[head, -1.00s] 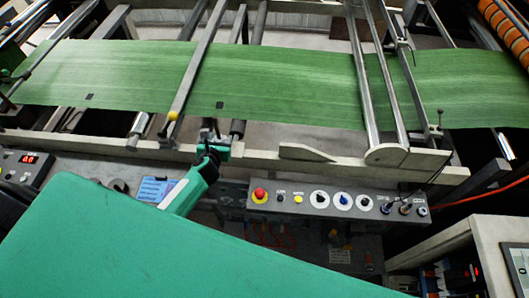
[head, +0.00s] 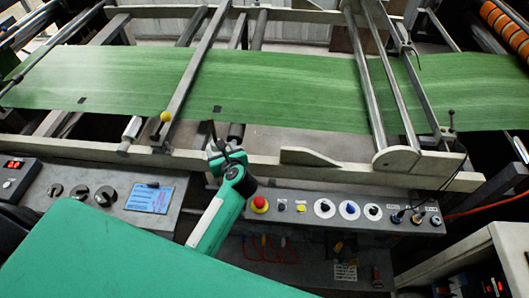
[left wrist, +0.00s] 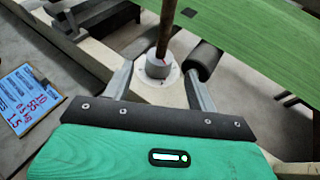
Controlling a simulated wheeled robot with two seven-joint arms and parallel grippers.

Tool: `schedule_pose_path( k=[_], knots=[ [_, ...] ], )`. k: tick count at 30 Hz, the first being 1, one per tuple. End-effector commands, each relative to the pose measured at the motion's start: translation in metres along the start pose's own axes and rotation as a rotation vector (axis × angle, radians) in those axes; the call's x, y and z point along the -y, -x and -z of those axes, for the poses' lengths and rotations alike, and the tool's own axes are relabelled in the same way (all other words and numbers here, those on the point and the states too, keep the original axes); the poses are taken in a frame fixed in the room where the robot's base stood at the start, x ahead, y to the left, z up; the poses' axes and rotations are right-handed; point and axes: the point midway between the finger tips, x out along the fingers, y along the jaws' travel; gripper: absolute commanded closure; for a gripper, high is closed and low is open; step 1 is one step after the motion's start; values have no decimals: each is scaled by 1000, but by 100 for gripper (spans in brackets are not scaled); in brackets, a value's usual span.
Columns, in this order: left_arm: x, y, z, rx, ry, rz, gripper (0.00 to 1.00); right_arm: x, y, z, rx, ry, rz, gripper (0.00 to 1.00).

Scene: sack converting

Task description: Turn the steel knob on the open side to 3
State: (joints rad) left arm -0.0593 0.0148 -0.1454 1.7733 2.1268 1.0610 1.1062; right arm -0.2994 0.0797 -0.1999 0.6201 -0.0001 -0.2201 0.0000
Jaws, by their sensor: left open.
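A short pale steel knob (left wrist: 158,66) stands on a round white plate on the cream frame rail in the left wrist view, with a dark rod rising from it. My left gripper (left wrist: 160,88) is open, its two fingers on either side of the knob with gaps visible. In the head view the left gripper (head: 226,158) is at the front rail, by the dark rod (head: 212,130); the knob there is mostly hidden. No dial numbers are readable. My right gripper is not in view.
A green web (head: 290,85) runs across behind the rail. A dark roller end (left wrist: 204,60) lies close right of the knob. A control panel (head: 335,209) with a red button is below; another panel (head: 30,180) and a blue card (head: 150,198) are left.

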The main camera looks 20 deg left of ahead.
Motion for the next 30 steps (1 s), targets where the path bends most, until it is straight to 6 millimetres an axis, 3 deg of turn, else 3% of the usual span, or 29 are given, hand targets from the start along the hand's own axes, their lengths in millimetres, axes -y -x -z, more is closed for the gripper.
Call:
schedule_pose_path(
  k=[11,21,30],
  knots=[
    [0,76,4,-3,4,1,42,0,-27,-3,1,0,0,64],
    [4,93,-60,334,-234,106,42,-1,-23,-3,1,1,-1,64],
    [18,124,-98,616,-490,189,42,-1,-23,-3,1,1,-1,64]
  ],
)
